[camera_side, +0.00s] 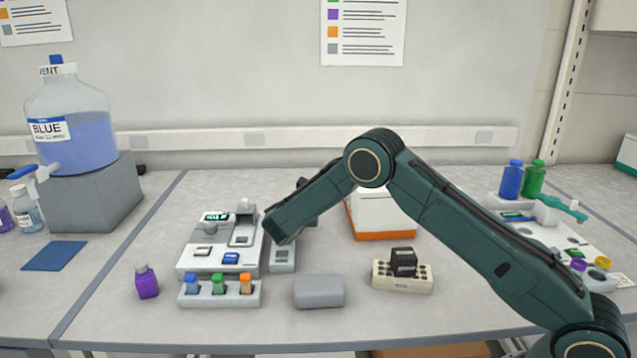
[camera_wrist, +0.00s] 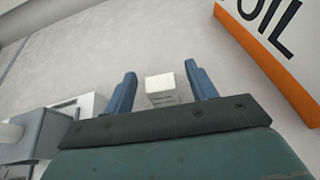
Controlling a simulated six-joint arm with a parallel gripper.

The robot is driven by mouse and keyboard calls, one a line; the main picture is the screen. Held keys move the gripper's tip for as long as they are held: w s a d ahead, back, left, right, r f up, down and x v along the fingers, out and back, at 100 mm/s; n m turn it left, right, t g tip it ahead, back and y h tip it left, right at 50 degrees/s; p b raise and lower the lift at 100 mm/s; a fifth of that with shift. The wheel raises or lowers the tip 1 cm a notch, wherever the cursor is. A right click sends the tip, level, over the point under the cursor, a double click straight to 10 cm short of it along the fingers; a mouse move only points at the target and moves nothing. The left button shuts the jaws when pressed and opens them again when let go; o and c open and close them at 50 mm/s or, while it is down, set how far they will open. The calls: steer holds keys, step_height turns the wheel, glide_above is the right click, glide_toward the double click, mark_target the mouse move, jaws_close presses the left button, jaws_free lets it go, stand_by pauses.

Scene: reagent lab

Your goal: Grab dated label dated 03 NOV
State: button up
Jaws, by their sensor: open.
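No label with a readable 03 NOV date shows in either view. In the wrist view a small white block (camera_wrist: 161,86) with faint lines on its front sits on the grey bench, in the gap between my fingers. I cannot tell whether it bears the dated label. My gripper (camera_wrist: 163,76) is open, with one blue finger to the left and one to the right of the block; contact cannot be made out. In the side view my forearm hides most of the gripper, which is behind the white analyser (camera_side: 193,262) and a small grey-white device (camera_side: 282,259).
A white and orange box (camera_side: 382,218) stands right of my gripper; its lettered side (camera_wrist: 275,40) is close in the wrist view. In front are a vial rack (camera_side: 219,299), a grey block (camera_side: 319,292), a beige rack (camera_side: 402,283) and a purple bottle (camera_side: 146,283).

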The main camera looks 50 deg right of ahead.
steer(key=shift+c, duration=0.5)
steer(key=c, duration=0.9)
steer(key=shift+r, duration=0.1)
steer(key=shift+c, duration=0.2)
step_height(320, 180, up, 20)
